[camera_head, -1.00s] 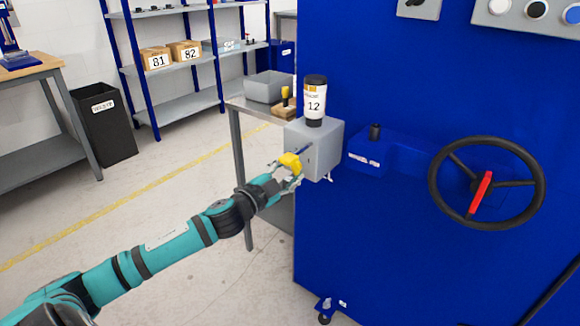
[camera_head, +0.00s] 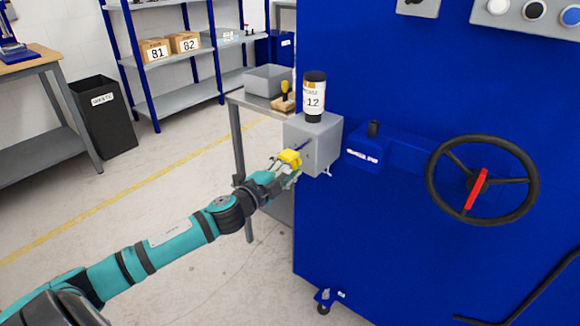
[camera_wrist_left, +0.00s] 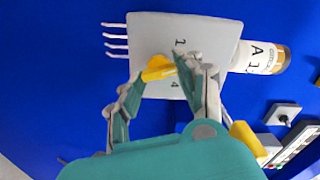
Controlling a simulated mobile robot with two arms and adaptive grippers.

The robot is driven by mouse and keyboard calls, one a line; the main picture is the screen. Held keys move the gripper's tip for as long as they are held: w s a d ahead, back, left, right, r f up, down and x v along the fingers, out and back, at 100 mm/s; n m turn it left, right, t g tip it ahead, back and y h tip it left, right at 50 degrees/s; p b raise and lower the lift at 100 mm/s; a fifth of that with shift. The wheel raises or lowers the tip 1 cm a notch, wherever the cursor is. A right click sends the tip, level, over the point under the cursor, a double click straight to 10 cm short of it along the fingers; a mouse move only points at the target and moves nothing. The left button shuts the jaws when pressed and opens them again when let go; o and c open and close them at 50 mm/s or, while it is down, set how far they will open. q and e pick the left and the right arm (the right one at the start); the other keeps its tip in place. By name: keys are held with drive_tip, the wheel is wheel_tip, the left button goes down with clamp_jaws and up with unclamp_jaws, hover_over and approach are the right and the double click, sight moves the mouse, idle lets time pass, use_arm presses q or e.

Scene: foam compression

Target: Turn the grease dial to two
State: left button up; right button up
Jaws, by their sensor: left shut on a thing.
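The grease dial is a yellow knob (camera_head: 289,157) on the left face of a grey box (camera_head: 322,140) fixed to the blue machine. My left gripper (camera_head: 284,166) is shut on the yellow dial. In the left wrist view the dial (camera_wrist_left: 158,68) sits between the fingertips of the left gripper (camera_wrist_left: 160,72), against the grey box face (camera_wrist_left: 205,30). Marks that look like a 1 and a 4 show on that face; the other marks are hidden or too small. A grease cartridge (camera_head: 314,97) with a white label stands on the box. My right gripper is not in view.
The blue machine (camera_head: 390,260) fills the right side, with a black handwheel (camera_head: 433,182) and a small blue block (camera_head: 365,153). A steel table (camera_head: 238,97) stands behind the box with a grey bin (camera_head: 268,80). Open floor lies to the left.

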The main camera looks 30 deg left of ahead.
use_arm(q)
drive_tip(key=o, duration=1.2)
drive_tip(key=shift+c, duration=0.2)
drive_tip(key=s, duration=1.2)
drive_tip(key=shift+a, duration=0.4)
